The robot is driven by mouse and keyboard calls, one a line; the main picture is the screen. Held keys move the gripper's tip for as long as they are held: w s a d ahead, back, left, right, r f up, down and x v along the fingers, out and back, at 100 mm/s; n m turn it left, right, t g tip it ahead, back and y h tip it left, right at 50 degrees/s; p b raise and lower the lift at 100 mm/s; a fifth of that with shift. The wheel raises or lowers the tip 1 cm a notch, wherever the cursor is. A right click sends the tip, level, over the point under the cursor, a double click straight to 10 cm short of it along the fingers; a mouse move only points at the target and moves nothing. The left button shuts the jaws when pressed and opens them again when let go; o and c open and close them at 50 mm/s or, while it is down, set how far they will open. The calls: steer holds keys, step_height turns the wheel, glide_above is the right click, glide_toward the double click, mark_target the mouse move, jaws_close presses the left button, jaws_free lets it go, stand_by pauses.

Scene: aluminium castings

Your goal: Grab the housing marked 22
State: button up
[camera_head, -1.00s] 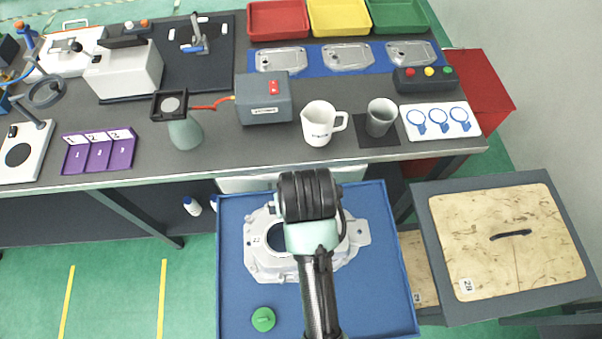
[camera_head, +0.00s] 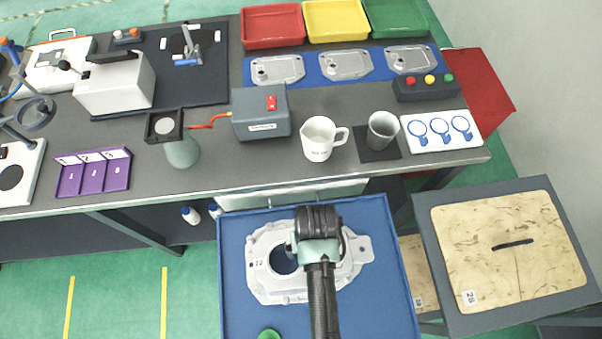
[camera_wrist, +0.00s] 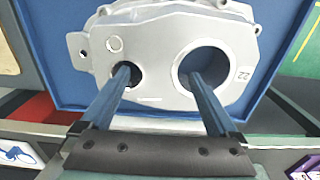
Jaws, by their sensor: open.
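The housing marked 22 (camera_head: 264,282) is a grey casting with a large round hole, lying flat on a blue tray (camera_head: 386,312). In the wrist view the housing (camera_wrist: 160,40) fills the upper middle, with "22" by the large hole and a smaller hole beside it. My gripper (camera_wrist: 165,78) is open, its two blue-grey fingers apart. One fingertip is over or in the small hole and the other over or in the large hole; I cannot tell how deep. In the head view my wrist hides the housing's right middle part.
A green knob (camera_head: 269,334) is on the tray near the front. The grey workbench (camera_head: 225,172) behind carries a white mug (camera_head: 318,139), a grey cup (camera_head: 382,131) and a purple tray (camera_head: 93,173).

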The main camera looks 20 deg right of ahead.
steer(key=shift+f, duration=2.3)
jaws_close()
steer(key=shift+w+r, duration=0.1)
steer(key=shift+w, duration=0.05)
